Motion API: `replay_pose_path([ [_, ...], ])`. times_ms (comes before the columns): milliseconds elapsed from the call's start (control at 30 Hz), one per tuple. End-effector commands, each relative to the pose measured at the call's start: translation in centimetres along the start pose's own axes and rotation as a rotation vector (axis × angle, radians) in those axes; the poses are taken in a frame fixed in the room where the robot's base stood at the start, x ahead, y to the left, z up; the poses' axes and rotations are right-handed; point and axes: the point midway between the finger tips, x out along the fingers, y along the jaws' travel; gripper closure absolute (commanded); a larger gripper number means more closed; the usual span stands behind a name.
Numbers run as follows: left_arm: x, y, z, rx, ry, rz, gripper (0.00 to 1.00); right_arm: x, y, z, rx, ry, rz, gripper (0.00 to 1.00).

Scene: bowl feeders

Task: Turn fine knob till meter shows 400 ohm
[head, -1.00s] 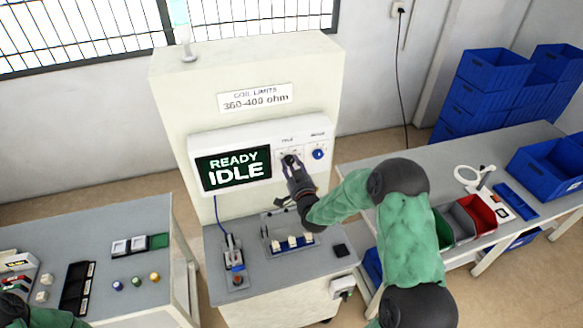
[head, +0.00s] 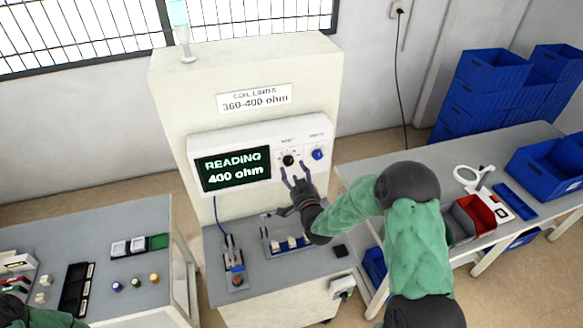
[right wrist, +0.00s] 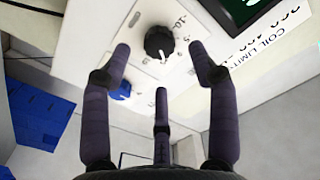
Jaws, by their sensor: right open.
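The meter (head: 262,135) is a white box on the front of a tall cream cabinet. Its screen (head: 234,168) reads "READING 400 ohm". A black knob (head: 288,160) sits right of the screen, and a blue knob (head: 318,154) is further right. My right gripper (head: 294,172) is open and empty just below the black knob, apart from it. In the right wrist view the black knob (right wrist: 159,43) shows beyond the spread fingertips, with scale marks around it; the blue knob (right wrist: 121,90) is partly behind a finger. Which knob is the fine one is too small to read. My left gripper is out of view.
A sign (head: 254,98) above the meter reads "COIL LIMITS 360-400 ohm". Fixtures (head: 287,244) stand on the shelf below my right gripper. A side table (head: 105,215) is at left; a bench with bins (head: 480,212) is at right.

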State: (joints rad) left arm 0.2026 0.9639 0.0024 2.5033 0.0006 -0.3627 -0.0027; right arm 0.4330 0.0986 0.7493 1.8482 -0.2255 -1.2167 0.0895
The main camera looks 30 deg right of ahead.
Motion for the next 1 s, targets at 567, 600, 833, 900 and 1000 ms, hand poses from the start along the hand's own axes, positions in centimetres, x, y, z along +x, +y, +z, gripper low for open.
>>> replay_pose_path([
  [567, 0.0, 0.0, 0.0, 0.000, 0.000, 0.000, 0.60, -8.0, 0.0, 0.0, 0.000, 0.000, 0.001, 0.40],
  [600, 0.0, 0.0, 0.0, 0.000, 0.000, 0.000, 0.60, -8.1, 0.0, 0.0, 0.000, 0.001, 0.000, 0.40],
  [833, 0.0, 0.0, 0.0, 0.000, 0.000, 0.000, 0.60, -8.1, 0.0, 0.0, 0.000, 0.001, 0.000, 0.40],
  [900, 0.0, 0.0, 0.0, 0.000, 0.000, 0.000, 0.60, -8.1, 0.0, 0.0, 0.000, 0.001, 0.001, 0.40],
  [1000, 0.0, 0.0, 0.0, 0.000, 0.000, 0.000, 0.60, -8.1, 0.0, 0.0, 0.000, 0.001, 0.001, 0.40],
])
